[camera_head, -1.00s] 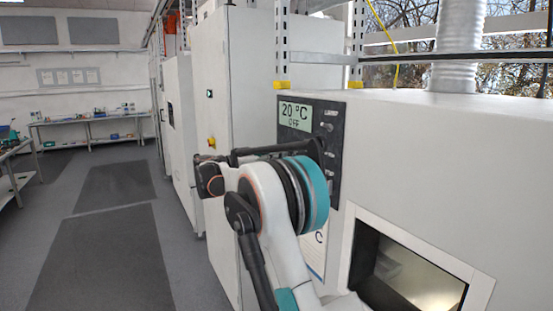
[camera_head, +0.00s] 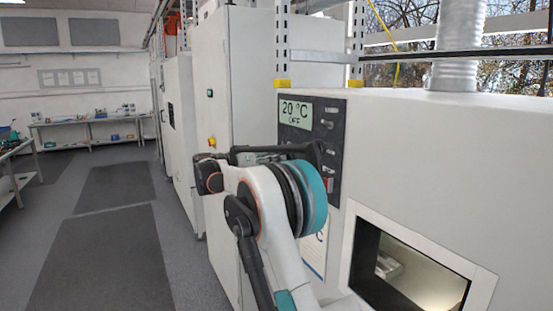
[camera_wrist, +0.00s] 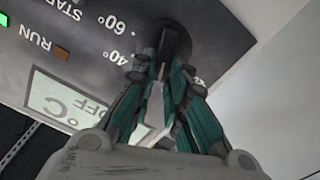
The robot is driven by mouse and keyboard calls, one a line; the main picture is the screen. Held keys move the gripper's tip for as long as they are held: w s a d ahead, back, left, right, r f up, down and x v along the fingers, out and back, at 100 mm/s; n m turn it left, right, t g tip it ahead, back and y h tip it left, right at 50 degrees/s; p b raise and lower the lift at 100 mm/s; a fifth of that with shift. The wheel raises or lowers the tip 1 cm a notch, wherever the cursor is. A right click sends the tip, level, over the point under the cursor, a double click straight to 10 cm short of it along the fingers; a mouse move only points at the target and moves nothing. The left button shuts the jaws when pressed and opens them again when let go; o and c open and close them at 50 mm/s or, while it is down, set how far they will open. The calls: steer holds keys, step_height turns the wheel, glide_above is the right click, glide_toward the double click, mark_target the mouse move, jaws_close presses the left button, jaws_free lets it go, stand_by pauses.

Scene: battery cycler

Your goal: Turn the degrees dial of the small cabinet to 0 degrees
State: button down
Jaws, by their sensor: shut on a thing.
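The degrees dial (camera_wrist: 178,32) is a dark round knob on the dark control panel (camera_wrist: 115,20) in the wrist view. My gripper (camera_wrist: 163,66) is shut on the dial, its two fingers at either side of the knob. The 40° and 60° marks show to the left of the dial; the other marks and the pointer are hidden or too dark to read. The panel's display (camera_head: 295,113) reads 20 °C OFF in the head view. There my arm hides the dial and the fingertips.
The small cabinet (camera_head: 430,150) stands at the right, with a window (camera_head: 405,275) low on its front. A green light (camera_wrist: 3,18) and an orange-brown light (camera_wrist: 62,53) by RUN show on the panel. Tall cabinets stand behind; the floor (camera_head: 115,240) at left is clear.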

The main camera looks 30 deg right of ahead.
steer(key=shift+w+f+n, duration=0.1)
steer(key=shift+w+n, duration=0.05)
steer(key=shift+n, duration=0.65)
steer(key=shift+w+n, duration=0.15)
steer(key=shift+n, duration=0.65)
steer(key=c, duration=1.6)
jaws_free()
steer(key=shift+a, duration=0.1)
steer(key=a, duration=1.1)
steer(key=shift+w+a, duration=0.4)
steer(key=shift+f+b, duration=0.15)
steer(key=shift+b, duration=0.2)
